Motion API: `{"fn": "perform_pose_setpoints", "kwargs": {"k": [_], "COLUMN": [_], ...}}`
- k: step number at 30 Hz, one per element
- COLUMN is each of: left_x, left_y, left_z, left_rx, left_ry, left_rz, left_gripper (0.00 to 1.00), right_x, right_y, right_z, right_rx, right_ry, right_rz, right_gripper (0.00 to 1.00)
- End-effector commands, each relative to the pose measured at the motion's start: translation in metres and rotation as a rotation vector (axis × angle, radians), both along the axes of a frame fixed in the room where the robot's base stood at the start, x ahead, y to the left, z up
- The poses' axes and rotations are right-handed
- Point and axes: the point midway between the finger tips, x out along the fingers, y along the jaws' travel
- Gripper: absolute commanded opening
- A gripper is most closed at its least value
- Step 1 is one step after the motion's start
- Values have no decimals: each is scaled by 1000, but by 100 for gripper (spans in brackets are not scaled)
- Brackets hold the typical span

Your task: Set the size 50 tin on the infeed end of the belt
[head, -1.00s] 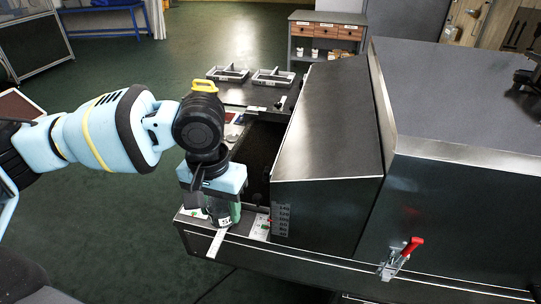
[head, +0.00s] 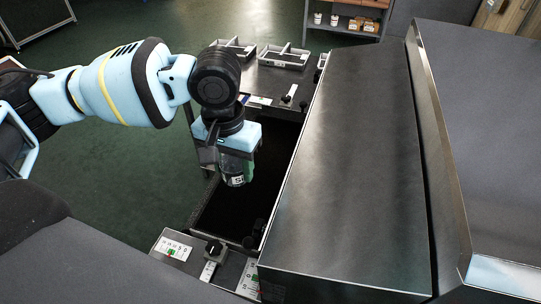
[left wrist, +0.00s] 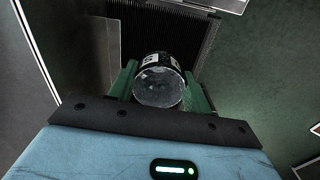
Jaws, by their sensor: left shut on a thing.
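My left gripper (head: 240,170) is shut on a small tin (head: 234,180) with a white label, only partly readable. In the left wrist view the tin (left wrist: 158,84) sits between the two green fingers, its round end towards the camera. The black belt (head: 222,219) lies in an open bay left of the dryer hood. In the head view the tin appears over this bay; its height above the belt is hard to tell. The ribbed dark belt (left wrist: 195,32) shows behind the tin in the left wrist view. My right gripper is not in view.
The metal hood (head: 340,170) stands close on the right of the belt.

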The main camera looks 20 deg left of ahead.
Motion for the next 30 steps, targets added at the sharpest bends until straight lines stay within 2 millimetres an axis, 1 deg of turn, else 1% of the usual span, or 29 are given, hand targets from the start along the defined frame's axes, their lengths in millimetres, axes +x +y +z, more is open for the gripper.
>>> {"fn": "perform_pose_setpoints", "kwargs": {"k": [7, 11, 14, 20, 30], "left_x": [1, 9, 17, 37, 65], "left_y": [0, -1, -1, -1, 5], "left_z": [-1, -2, -4, -10, -26], "left_rx": [0, 0, -2, -3, -4], "left_ry": [1, 0, 1, 1, 0], "left_rz": [-20, -105, -218, -486, -938], "left_gripper": [27, 27, 27, 27, 27], "right_x": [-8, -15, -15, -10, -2], "right_y": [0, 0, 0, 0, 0], "right_z": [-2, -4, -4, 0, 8], "right_rx": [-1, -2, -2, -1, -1], "right_ry": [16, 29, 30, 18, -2], "right_rz": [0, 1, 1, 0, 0], "right_gripper": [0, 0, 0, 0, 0]}}
